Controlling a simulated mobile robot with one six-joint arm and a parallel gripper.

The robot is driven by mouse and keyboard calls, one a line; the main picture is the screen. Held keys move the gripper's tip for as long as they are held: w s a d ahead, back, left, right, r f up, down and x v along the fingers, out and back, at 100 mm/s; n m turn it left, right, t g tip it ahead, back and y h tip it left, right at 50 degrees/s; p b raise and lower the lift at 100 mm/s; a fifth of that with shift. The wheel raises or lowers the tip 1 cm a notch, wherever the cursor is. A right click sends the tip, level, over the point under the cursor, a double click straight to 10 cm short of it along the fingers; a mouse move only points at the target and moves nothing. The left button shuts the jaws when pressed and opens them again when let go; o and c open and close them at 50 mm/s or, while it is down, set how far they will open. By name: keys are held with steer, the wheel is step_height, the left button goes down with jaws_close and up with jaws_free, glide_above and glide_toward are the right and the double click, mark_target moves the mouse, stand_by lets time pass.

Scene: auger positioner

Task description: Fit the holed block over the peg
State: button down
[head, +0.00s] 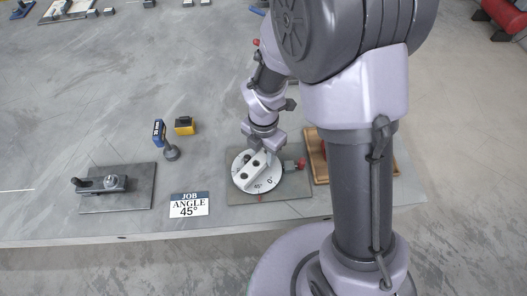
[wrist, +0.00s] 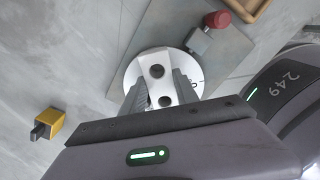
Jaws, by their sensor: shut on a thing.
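The holed block (head: 251,170) is a pale bar with dark holes, over the round white dial (head: 241,183) with angle marks. In the wrist view the block (wrist: 151,57) lies between the two grey fingers of my gripper (wrist: 158,84). My gripper (head: 263,146) is shut on it, pointing down. The dial (wrist: 131,70) shows beneath and around the block. I cannot tell whether the block touches the dial. No peg can be made out; the block and fingers cover the dial's middle.
The dial's grey plate (head: 296,188) carries a red-knobbed clamp (head: 292,165) on the right. A wooden tray (head: 316,158) stands beyond it. A "JOB ANGLE 45°" sign (head: 189,204), a yellow tool (head: 184,126) and another fixture plate (head: 140,188) are to the left.

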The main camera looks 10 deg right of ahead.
mark_target(264, 155)
steer(key=shift+f+b, duration=0.35)
steer(key=shift+f, duration=0.2)
steer(key=c, duration=0.8)
jaws_free()
steer(key=shift+c, duration=0.2)
step_height(264, 155, up, 17)
steer(key=p, duration=0.8)
steer(key=shift+r, duration=0.2)
